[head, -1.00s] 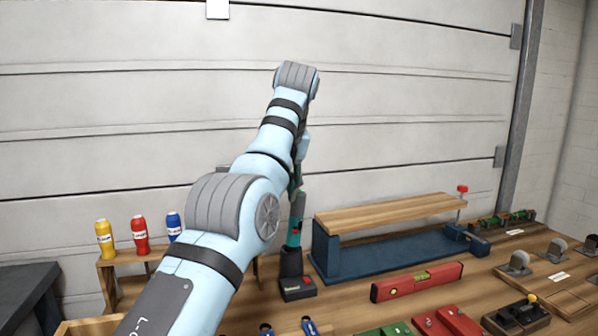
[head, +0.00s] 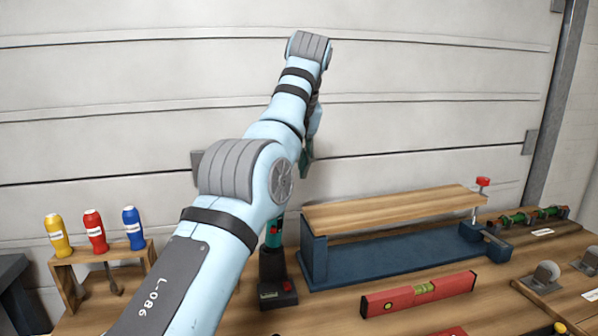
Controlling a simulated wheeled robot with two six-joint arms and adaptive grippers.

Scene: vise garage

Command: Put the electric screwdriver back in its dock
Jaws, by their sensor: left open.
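The electric screwdriver (head: 273,236), green and black with a red spot, stands upright in its black dock (head: 278,290) on the bench. The upper part of the screwdriver is hidden behind my left arm. My left gripper (head: 307,160) hangs from the raised wrist, above and slightly right of the screwdriver. It is mostly hidden by the arm; only a dark green part shows. It is open and appears apart from the screwdriver. My right gripper is not in view.
A red level (head: 420,293) lies in front. The garage door is behind.

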